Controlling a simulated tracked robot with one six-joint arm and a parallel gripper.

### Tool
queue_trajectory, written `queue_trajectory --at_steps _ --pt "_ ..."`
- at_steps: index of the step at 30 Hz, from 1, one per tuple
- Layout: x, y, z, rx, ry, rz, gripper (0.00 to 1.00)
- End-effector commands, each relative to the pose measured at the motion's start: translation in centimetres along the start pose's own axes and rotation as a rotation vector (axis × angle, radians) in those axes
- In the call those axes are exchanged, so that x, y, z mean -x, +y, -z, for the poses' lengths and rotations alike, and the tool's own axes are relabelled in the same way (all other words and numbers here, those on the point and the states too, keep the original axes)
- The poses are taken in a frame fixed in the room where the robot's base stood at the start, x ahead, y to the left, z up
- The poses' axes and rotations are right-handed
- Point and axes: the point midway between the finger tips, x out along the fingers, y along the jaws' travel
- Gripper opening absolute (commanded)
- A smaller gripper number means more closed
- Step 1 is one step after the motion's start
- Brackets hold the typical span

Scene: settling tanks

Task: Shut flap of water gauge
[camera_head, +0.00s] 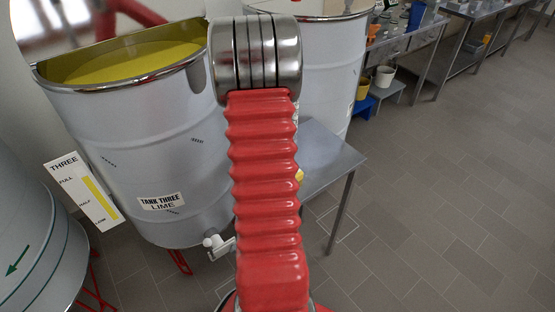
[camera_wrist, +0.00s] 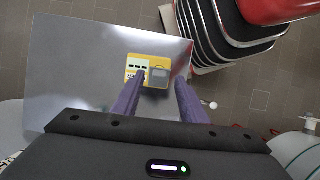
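A yellow water gauge (camera_wrist: 147,58) lies on a steel table (camera_wrist: 75,70) in the wrist view. Its left half has a pale panel with dark marks; its right half has a grey part (camera_wrist: 159,73) that may be the flap. I cannot tell how far the flap stands open. My gripper (camera_wrist: 162,82) is open and empty above the gauge's near edge, its two purple fingers apart. The left finger covers part of the gauge's lower side. In the head view only a yellow sliver of the gauge (camera_head: 299,175) shows beside my red arm, and my gripper is hidden.
A white tank labelled "TANK THREE LIME" (camera_head: 150,150) stands left of the table, with a white tap (camera_head: 216,245) low on it. Another white tank (camera_head: 335,75) stands behind the table. A level board (camera_head: 84,192) is at the left. The tiled floor at right is clear.

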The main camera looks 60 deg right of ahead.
Motion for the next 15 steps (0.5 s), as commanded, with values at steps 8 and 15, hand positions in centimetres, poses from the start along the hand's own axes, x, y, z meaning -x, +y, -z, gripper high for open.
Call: queue_trajectory --at_steps 8,15 --pt "-2.3 0.0 0.0 -0.001 0.0 0.0 0.39" --pt "-2.4 0.0 0.0 -0.001 0.0 0.001 0.39"
